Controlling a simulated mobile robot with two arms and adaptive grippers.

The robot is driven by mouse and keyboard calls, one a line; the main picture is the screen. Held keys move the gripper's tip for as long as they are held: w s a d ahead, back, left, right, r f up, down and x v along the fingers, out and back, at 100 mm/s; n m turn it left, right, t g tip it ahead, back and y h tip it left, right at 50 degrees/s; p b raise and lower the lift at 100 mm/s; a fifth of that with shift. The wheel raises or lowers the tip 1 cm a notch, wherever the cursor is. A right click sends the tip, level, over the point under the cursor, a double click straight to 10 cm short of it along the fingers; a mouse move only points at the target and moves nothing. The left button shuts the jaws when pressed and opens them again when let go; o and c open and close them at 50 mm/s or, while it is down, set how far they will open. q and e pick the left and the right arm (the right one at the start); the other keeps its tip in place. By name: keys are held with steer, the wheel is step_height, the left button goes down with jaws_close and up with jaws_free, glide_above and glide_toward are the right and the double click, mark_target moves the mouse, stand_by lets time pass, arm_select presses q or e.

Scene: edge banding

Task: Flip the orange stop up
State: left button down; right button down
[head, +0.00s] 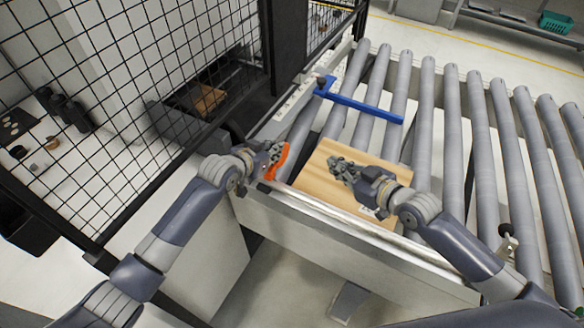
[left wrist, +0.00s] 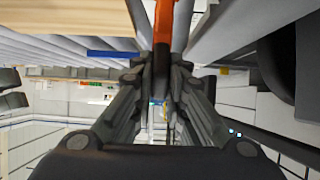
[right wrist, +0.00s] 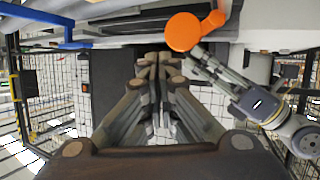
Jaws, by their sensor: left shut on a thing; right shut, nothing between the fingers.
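The orange stop (head: 281,160) sits at the front left end of the roller conveyor, slanted in the head view. My left gripper (head: 272,149) is shut on it; in the left wrist view the orange stop (left wrist: 163,30) runs between the fingertips. The right wrist view shows the rounded orange stop (right wrist: 184,32) with my left fingers (right wrist: 205,58) against it. Part of the stop is hidden by the fingers. My right gripper (head: 336,165) is shut and empty above the wooden board, to the right of the stop.
The wooden board (head: 315,180) lies on the rollers (head: 428,120) just right of the stop. A blue bar (head: 362,107) crosses the rollers behind it. A metal rail (head: 335,222) runs along the front. A black mesh fence (head: 130,90) stands at the left.

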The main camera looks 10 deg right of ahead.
steer(key=w+d+m+h, duration=0.15)
steer(key=w+m, duration=0.45)
steer(key=m, duration=0.8)
steer(key=a+f+m+g, duration=0.1)
steer(key=f+m, duration=0.1)
steer(key=m, duration=0.3)
steer(key=a+f+m+g+y, duration=0.1)
steer(key=a+f+m, duration=0.1)
steer(key=m, duration=0.3)
steer(key=a+f+m+g, duration=0.1)
steer(key=f+m+g, duration=0.1)
steer(key=m, duration=0.3)
steer(key=shift+w+a+f, duration=0.1)
steer(key=shift+w+a, duration=0.1)
steer(key=shift+w, duration=0.1)
steer(key=shift+s+a+f+m+g+y, duration=0.1)
steer(key=shift+a+f+m+g+y, duration=0.1)
steer(key=shift+a+m, duration=0.3)
steer(key=shift+s+a+f+m+g+y, duration=0.15)
steer(key=shift+a+m+g, duration=0.1)
steer(key=shift+m, duration=0.45)
steer(key=shift+w+a, duration=0.15)
steer(key=x, duration=0.9)
steer(key=shift+w+a+f, duration=0.2)
steer(key=shift+f, duration=0.1)
steer(key=shift+r, duration=0.1)
